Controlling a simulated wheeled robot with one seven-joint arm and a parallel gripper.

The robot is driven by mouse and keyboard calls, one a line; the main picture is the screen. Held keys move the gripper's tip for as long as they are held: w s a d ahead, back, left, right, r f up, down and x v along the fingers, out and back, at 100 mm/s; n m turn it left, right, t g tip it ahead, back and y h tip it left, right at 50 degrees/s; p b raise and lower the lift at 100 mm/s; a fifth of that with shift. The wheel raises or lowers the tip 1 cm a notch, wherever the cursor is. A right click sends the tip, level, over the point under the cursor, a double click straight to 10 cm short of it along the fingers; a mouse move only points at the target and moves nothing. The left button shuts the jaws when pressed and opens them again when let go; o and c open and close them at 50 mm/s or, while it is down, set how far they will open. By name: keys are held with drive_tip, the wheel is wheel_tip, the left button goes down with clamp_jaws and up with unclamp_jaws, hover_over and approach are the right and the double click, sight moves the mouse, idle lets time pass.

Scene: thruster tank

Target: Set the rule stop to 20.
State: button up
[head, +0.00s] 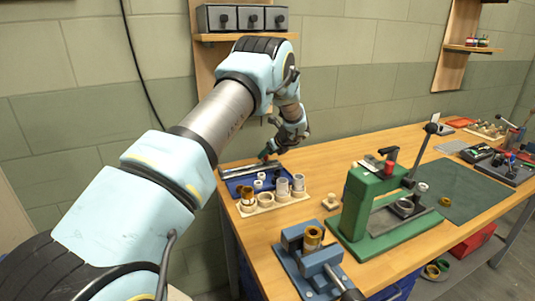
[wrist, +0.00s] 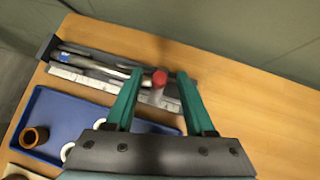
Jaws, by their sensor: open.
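The rule (wrist: 85,82) is a pale flat strip lying along a dark tray in the wrist view. The rule stop shows as a red round knob (wrist: 159,78) on a pale grey block (wrist: 157,96) towards the rule's right part. My gripper (wrist: 160,73) has two green fingers, spread apart, one on each side of the red knob with gaps between. I cannot tell how far above the stop they are. The scale marks are too small to read. In the head view my gripper (head: 269,153) is over the rule's far end (head: 245,168), and the stop is not clear there.
A blue tray (wrist: 45,113) with a brown ring (wrist: 33,137) and white rings lies in front of the rule. A green press (head: 370,205) and a blue vise (head: 305,262) stand nearer on the bench. The wood right of the rule (wrist: 260,110) is clear.

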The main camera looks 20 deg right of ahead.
clamp_jaws()
idle(1.3)
